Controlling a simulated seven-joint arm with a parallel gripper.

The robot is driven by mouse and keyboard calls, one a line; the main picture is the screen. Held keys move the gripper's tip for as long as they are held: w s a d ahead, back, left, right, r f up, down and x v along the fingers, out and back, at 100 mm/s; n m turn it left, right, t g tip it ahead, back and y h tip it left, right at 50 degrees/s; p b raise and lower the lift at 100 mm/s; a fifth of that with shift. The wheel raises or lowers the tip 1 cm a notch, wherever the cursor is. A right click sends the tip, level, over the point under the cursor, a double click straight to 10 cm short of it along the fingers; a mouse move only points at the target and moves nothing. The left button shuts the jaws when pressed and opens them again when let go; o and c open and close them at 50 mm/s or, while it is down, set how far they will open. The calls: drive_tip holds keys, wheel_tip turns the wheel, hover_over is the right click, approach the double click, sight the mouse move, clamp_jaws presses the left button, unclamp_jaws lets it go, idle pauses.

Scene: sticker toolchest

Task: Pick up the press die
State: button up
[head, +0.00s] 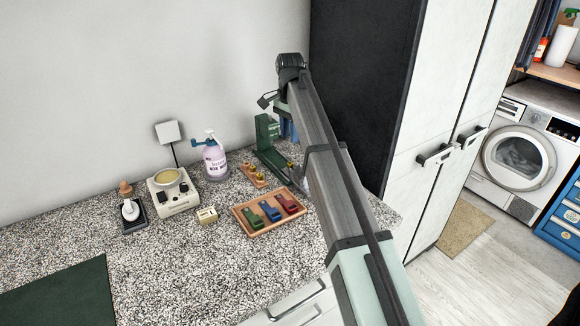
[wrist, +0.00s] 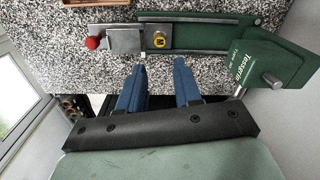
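A green bench press (head: 266,132) stands at the back of the counter, partly hidden by my arm. In the wrist view the press (wrist: 215,33) shows its long green base and a metal slide with a red ball knob. A small yellow piece (wrist: 159,40), which looks like the press die, sits on the slide. My gripper (wrist: 160,64) is open and empty, its two blue fingers pointing toward the slide with the yellow piece just beyond the gap between the tips. I cannot tell whether the tips touch the slide.
A wooden tray (head: 240,214) with green, blue and red pieces lies in front of the press. A small wooden rack (head: 252,179) holds brass-coloured parts. A pump bottle (head: 215,160) and a white melting pot (head: 176,205) stand left. A dark cabinet (head: 362,75) borders the right.

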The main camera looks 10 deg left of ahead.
sight(290, 163)
wheel_tip(290, 163, down, 10)
drive_tip(key=shift+f, duration=0.25)
idle(0.4)
clamp_jaws()
